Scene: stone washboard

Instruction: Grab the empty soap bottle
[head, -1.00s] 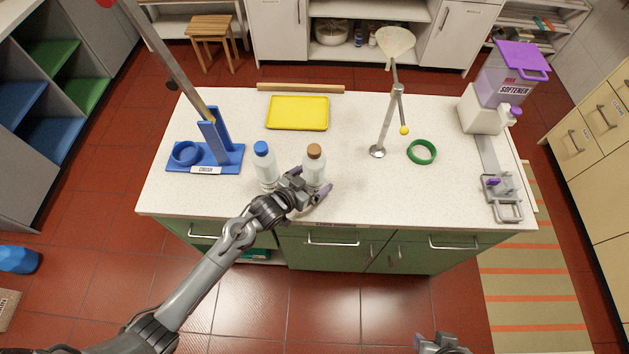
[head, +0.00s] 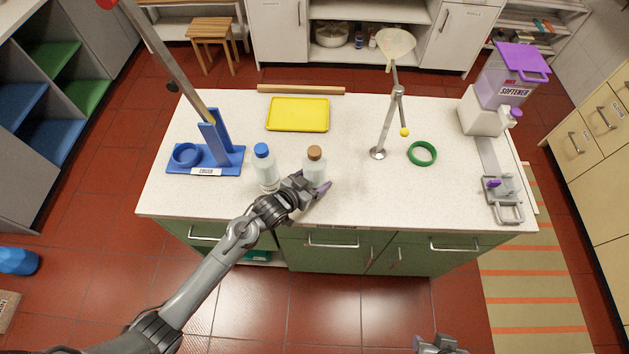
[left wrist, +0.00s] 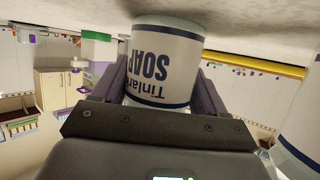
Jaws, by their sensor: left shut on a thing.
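Two bottles stand side by side at the counter's front edge. The one with the brown cap (head: 314,163) is between the fingers of my left gripper (head: 312,184). In the left wrist view its white label, upside down, reads SOAP (left wrist: 163,62), and a finger lies on each side of it. My left gripper is shut on this bottle, which looks upright. The bottle with the blue cap (head: 264,165) stands just left of it. Whether either is empty I cannot tell. My right gripper (head: 440,345) is at the bottom edge, mostly cut off.
A blue stand marked CRUSH (head: 222,160) is at the left. A yellow tray (head: 298,114) lies at the back. A metal post (head: 385,125) and green ring (head: 422,153) are right of the bottles. A softener dispenser (head: 490,105) is at the far right. The counter's middle is mostly clear.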

